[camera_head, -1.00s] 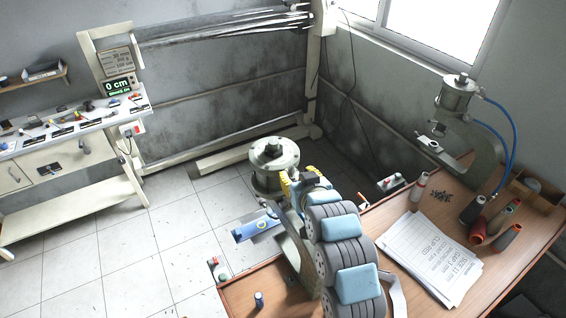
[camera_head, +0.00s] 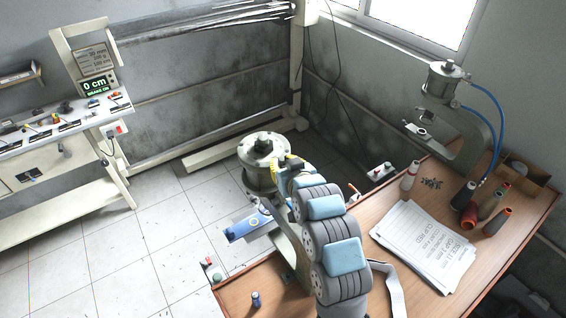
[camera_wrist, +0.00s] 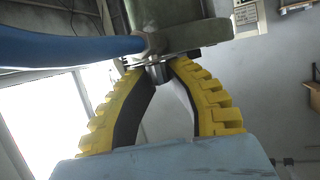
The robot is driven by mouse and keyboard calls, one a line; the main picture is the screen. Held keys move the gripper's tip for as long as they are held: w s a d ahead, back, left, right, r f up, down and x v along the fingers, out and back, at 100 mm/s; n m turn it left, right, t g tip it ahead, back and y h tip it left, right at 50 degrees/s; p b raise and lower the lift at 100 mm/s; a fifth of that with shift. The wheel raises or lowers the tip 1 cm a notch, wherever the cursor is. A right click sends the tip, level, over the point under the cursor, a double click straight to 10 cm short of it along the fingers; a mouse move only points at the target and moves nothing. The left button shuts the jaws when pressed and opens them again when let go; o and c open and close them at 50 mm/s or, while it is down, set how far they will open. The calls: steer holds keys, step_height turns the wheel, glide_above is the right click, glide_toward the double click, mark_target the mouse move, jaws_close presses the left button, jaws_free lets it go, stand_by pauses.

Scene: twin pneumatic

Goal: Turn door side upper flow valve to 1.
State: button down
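The near pneumatic press has a grey-green cylinder (camera_head: 263,160) over a curved frame on the bench. My gripper (camera_head: 288,166) is at the right side of this cylinder, its tips largely hidden in the head view. In the wrist view, the yellow-ribbed fingers of my gripper (camera_wrist: 158,72) point up and converge beside a small metal fitting (camera_wrist: 158,73). It sits below a blue hose (camera_wrist: 70,48) and the press body (camera_wrist: 190,38). The tips stand close on both sides of the fitting; I cannot tell whether they press on it. No valve scale or number is readable.
A second press (camera_head: 443,85) with blue hoses stands at the far bench end. Papers (camera_head: 423,245), thread spools (camera_head: 497,222) and a cardboard box (camera_head: 521,172) lie on the wooden bench (camera_head: 388,192).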

steer(key=shift+f+b, duration=0.2)
steer(key=shift+b, duration=0.1)
steer(key=shift+d+b, duration=0.1)
steer(key=shift+b, duration=0.3)
steer(key=shift+w+r+n+y, duration=0.1)
steer(key=shift+n+y, duration=0.2)
stand_by(0.6)
steer(key=c, duration=1)
jaws_free()
